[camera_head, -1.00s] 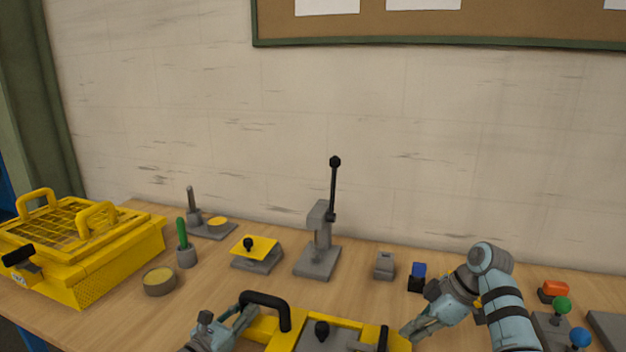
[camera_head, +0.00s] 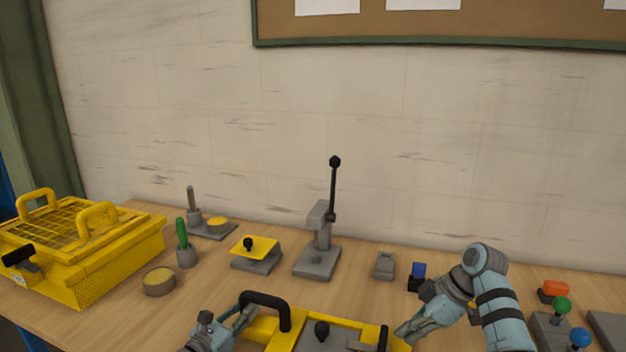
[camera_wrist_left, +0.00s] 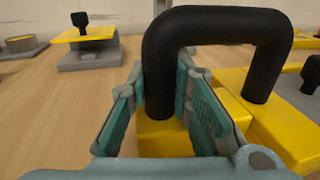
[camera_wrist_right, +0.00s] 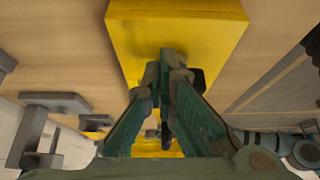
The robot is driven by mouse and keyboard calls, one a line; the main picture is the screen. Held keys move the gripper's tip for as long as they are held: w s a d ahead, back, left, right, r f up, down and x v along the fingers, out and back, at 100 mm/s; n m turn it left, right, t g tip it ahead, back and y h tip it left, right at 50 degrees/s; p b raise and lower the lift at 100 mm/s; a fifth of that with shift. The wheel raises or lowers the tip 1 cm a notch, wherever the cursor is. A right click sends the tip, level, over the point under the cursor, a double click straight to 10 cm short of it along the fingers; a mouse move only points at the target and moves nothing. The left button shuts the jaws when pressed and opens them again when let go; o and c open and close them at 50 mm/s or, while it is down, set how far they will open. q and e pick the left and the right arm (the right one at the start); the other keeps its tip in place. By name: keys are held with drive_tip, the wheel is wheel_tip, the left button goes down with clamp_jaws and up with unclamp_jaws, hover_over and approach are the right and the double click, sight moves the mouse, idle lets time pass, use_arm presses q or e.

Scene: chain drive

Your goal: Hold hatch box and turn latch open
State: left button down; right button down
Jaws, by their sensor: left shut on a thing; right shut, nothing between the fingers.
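The yellow hatch box (camera_head: 262,329) is at the bottom edge of the head view, partly cut off, with a grey top plate and a black knob (camera_head: 322,330). Its black handle (camera_head: 266,299) stands on its left side. My left gripper (camera_head: 246,314) is shut on one leg of this handle, and the left wrist view shows the fingers on both sides of the leg (camera_wrist_left: 160,85). My right gripper (camera_head: 402,336) is shut and empty at the right end of the box, near a black upright part (camera_head: 383,338) that may be the latch. In the right wrist view the closed fingertips (camera_wrist_right: 167,55) are over the yellow box (camera_wrist_right: 180,30) and hide part of a dark piece.
Behind the box stand a lever press (camera_head: 318,250), a yellow-topped block (camera_head: 256,252), a small grey block (camera_head: 384,265) and a blue-topped part (camera_head: 417,276). A yellow basket (camera_head: 90,270) is at left.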

drive_tip(key=shift+s, duration=0.45)
drive_tip(key=shift+s+a, duration=0.1)
drive_tip(key=shift+s, duration=0.55)
drive_tip(key=shift+s+a, duration=0.35)
drive_tip(key=shift+s, duration=0.15)
drive_tip(key=shift+a, duration=0.1)
drive_tip(key=shift+s, duration=0.1)
